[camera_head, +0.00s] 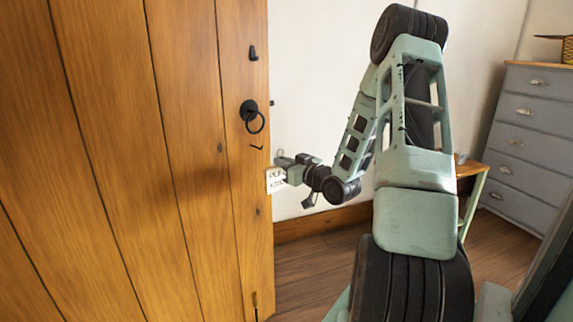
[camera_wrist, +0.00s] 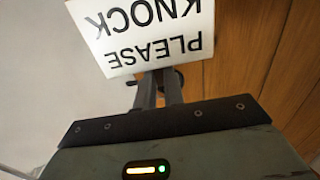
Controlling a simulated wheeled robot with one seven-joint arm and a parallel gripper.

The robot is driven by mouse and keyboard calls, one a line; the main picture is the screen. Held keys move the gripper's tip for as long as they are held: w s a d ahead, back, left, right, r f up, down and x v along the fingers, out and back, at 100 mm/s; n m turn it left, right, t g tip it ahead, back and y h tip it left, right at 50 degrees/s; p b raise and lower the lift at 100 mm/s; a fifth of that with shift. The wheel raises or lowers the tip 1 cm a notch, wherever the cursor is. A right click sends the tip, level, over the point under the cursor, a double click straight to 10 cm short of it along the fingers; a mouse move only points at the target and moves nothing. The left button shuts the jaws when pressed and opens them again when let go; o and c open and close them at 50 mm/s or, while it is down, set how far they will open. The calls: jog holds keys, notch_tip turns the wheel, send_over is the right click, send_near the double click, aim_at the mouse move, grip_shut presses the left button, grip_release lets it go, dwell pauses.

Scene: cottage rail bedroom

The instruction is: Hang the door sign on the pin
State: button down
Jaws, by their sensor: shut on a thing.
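The door sign (camera_head: 276,181) is a small white plate with black lettering, low beside the right edge of the wooden door (camera_head: 120,150). In the wrist view the sign (camera_wrist: 140,35) reads "PLEASE KNOCK" upside down. My gripper (camera_head: 284,166) is shut on the sign at one edge; its two dark fingers (camera_wrist: 163,88) show in the wrist view. A small dark pin (camera_head: 257,147) sticks out of the door, a little above and left of the sign, apart from it. I cannot tell how far the sign is from the door face.
A black ring handle (camera_head: 252,117) hangs on the door above the pin, with a black latch piece (camera_head: 253,53) higher up. A grey chest of drawers (camera_head: 528,140) and a wooden table (camera_head: 472,170) stand at the right. Wooden floor (camera_head: 320,260) shows between door and arm.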

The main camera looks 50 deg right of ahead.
jog(key=shift+w+d, duration=0.25)
jog(key=shift+w, duration=1.2)
jog(key=shift+w+d, duration=0.2)
jog(key=shift+w, duration=1.2)
jog(key=shift+w+d+b, duration=0.2)
jog(key=shift+w+b, duration=0.45)
jog(key=shift+w, duration=0.65)
dwell(1.4)
jog(key=shift+w+d+f+b, duration=0.15)
jog(key=shift+w+f+b, duration=0.5)
jog(key=shift+w+b, duration=0.1)
dwell(1.7)
